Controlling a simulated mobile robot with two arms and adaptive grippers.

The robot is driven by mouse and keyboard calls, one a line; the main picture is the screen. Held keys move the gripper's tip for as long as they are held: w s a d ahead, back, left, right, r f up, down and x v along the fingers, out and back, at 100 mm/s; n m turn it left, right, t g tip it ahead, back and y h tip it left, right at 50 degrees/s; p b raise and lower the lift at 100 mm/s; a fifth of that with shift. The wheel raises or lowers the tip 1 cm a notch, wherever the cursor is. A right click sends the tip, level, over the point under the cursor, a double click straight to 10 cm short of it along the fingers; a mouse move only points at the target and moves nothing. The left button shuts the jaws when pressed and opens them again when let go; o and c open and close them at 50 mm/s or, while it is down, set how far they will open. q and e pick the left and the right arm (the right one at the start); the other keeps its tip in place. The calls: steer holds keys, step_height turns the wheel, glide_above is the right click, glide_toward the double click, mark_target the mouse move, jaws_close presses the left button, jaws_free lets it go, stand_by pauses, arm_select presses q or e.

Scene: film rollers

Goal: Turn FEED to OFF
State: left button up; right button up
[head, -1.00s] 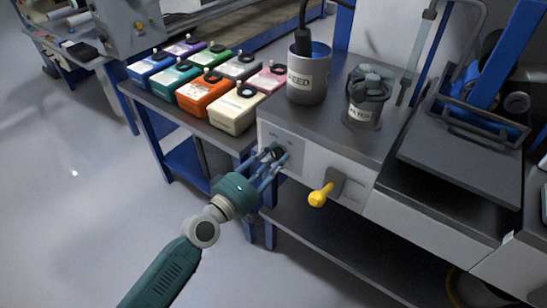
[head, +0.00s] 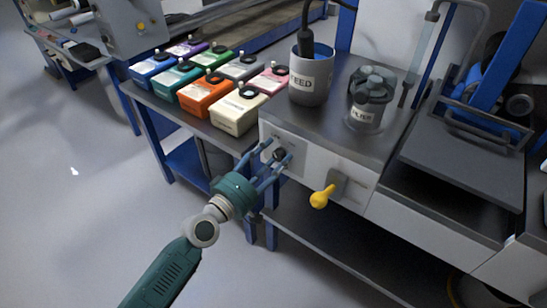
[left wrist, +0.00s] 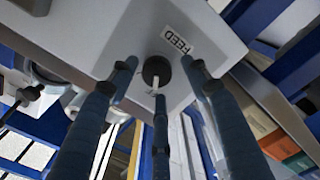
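The FEED knob (head: 280,154) is a round dark knob on the front panel of the grey machine, at its left end. In the left wrist view the knob (left wrist: 157,72) is black with a white pointer mark toward the bottom of the picture, and a FEED label (left wrist: 178,40) sits beside it. My left gripper (head: 275,153) is at the knob with its fingers spread around it. In the left wrist view (left wrist: 160,75) gaps show between the fingertips and the knob. The OFF marking cannot be read. My right gripper is out of view.
A yellow-handled valve (head: 321,197) sticks out of the panel right of the knob. On top stand a FEED container (head: 309,82) and a lidded filter jar (head: 366,113). Several coloured boxes fill the side table, the cream one (head: 238,112) nearest. Floor at left is clear.

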arm_select(q)
steer(key=shift+s, duration=0.15)
steer(key=shift+s+a+f, duration=0.1)
steer(key=shift+s+a, duration=0.05)
steer(key=shift+s, duration=0.15)
steer(key=v, duration=1.1)
